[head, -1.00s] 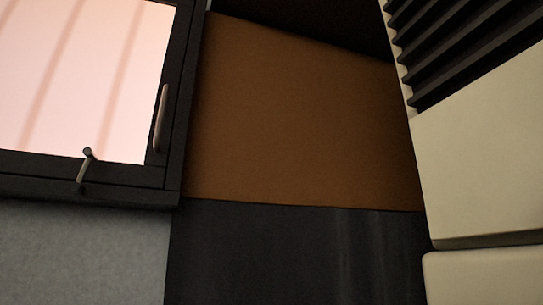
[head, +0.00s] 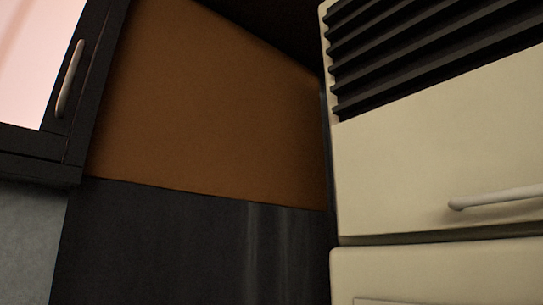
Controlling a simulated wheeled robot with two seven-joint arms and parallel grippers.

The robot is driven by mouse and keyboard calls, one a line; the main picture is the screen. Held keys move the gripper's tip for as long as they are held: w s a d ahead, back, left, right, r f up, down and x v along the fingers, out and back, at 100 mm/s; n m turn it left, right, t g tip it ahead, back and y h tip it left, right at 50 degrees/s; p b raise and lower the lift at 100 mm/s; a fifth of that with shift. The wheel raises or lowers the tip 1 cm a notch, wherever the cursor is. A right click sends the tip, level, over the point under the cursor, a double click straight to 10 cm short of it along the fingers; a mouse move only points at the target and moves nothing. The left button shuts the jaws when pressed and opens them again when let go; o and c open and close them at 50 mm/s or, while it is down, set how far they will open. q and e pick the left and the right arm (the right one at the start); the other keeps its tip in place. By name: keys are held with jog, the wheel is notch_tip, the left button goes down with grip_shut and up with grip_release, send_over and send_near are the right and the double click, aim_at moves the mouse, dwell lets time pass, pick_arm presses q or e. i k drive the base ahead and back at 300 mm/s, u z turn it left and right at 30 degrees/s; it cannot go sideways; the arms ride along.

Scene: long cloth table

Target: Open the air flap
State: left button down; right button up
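A cream cabinet-like unit (head: 400,170) fills the right side of the head view. Black slanted slats (head: 420,60) run across its top. Below them a cream front panel carries a pale bar handle (head: 495,197), cut off by the right edge. A dark seam separates this panel from a lower cream panel (head: 430,270), and both look closed. At the upper left is part of a dark-framed window (head: 85,75) with a pale upright handle (head: 69,78). I cannot tell which part is the air flap. Neither gripper is in view.
A brown wall panel (head: 210,105) lies between the window and the cream unit, above a dark lower panel (head: 190,245). A grey surface (head: 30,235) is below the window. No loose object shows between them.

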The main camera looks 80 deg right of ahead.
aim_at(464, 151)
jog(key=u, duration=5.7)
jog(key=k, duration=0.5)
jog(key=u, duration=0.85)
